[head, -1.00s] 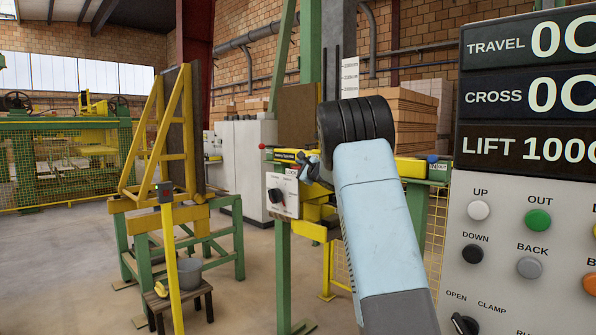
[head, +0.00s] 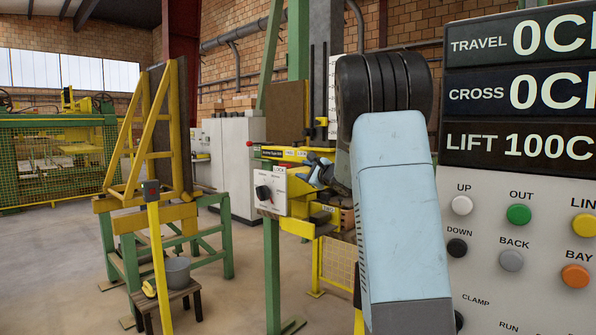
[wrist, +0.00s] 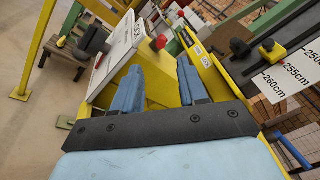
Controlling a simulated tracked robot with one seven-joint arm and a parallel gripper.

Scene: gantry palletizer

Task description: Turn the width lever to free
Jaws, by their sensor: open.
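My gripper (head: 320,172) is open and empty at the yellow beam of the green post. In the wrist view its two blue fingers (wrist: 160,70) stand apart over yellow metal. A red knob (wrist: 158,43) lies just beyond the fingertips, beside a white panel (wrist: 118,48) with lettering; I see no contact. It may be the width lever's end, but I cannot tell. In the head view the white panel (head: 281,192) has a black dial (head: 263,192) and a LOCK plate (head: 280,170) above it. The lever's position cannot be read; my arm and gripper hide part of this area.
A control console (head: 520,215) with buttons fills the right. A white centimetre scale (wrist: 283,80) is at the wrist view's right. Floor between the stool and post is clear.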

